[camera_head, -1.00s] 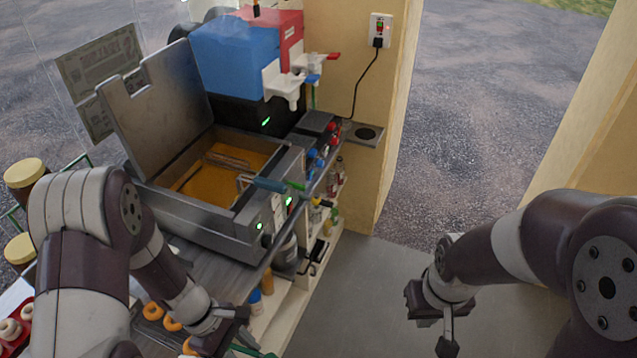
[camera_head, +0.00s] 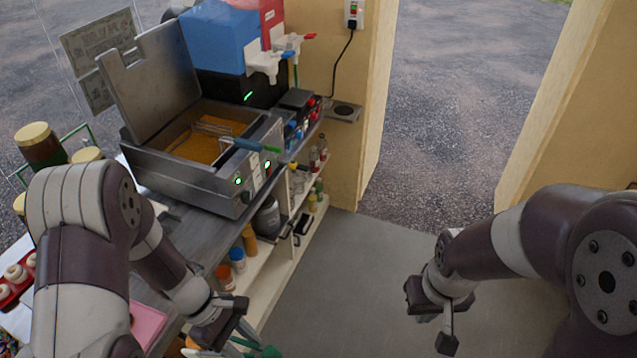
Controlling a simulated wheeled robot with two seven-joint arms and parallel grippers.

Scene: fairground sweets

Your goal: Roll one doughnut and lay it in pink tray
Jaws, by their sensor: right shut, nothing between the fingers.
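Part of a pink tray (camera_head: 148,322) shows at the lower left, half hidden behind my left arm. Small orange-brown bits, perhaps doughnuts, show low beside my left gripper, mostly hidden by it. Pale round pieces, perhaps doughnuts, sit in a red tray (camera_head: 10,298) at the far left edge. My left gripper (camera_head: 238,328) is low over the counter's front edge, right of the pink tray; its fingers are too unclear to read. My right gripper (camera_head: 447,328) is shut and empty over the grey floor, far from the trays.
An open fryer (camera_head: 190,182) with orange oil and a basket stands on the counter. Behind it are a blue box (camera_head: 225,38) and a red box with taps. Shelves (camera_head: 268,290) with bottles lie under the counter. The grey floor (camera_head: 350,270) at centre is clear.

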